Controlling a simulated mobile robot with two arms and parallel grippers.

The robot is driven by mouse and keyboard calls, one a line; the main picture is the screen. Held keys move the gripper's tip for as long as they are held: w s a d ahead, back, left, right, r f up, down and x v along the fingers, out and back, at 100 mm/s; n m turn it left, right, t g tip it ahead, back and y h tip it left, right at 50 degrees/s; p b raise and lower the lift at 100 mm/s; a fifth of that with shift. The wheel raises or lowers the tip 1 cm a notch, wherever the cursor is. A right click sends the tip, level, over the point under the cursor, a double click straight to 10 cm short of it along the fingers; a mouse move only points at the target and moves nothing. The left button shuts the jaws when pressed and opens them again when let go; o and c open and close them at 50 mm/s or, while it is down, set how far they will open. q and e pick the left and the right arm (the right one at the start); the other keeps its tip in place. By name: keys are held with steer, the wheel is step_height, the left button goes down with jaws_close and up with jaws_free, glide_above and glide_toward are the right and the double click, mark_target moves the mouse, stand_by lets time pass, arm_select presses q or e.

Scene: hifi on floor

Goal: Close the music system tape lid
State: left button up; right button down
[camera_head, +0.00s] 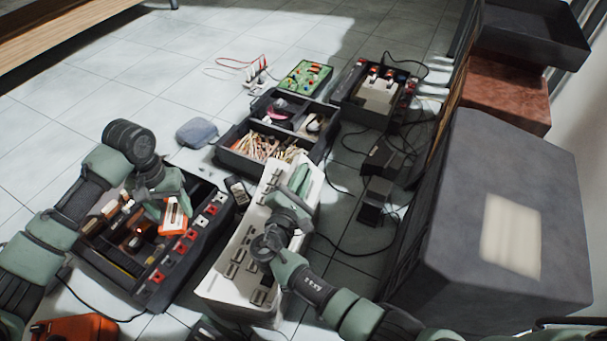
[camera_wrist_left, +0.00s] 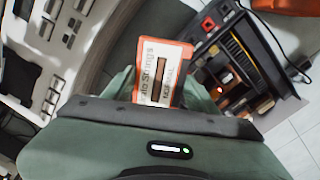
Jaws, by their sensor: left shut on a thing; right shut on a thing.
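My left gripper (camera_head: 163,190) is shut on an orange and white cassette (camera_head: 174,216), held above the right side of an open dark unit (camera_head: 177,262). The left wrist view also shows the cassette (camera_wrist_left: 163,70) upright between the green fingers. A long white unit with grey keys (camera_head: 222,272), which looks like the music system, lies right of the dark unit. My right gripper (camera_head: 297,182) is shut over the upper part of the white unit. The arm hides what it grips. I cannot make out the tape lid or its angle.
A dark divided box (camera_head: 237,161) with sticks stands behind the white unit. Another dark device (camera_head: 366,105) and a green board (camera_head: 304,78) stand further back. A large grey box (camera_head: 470,240) blocks the right. Cables cross the tiles. Open floor lies at the back left.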

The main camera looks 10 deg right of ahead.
steer(key=shift+s+f, duration=0.1)
steer(key=shift+f, duration=0.1)
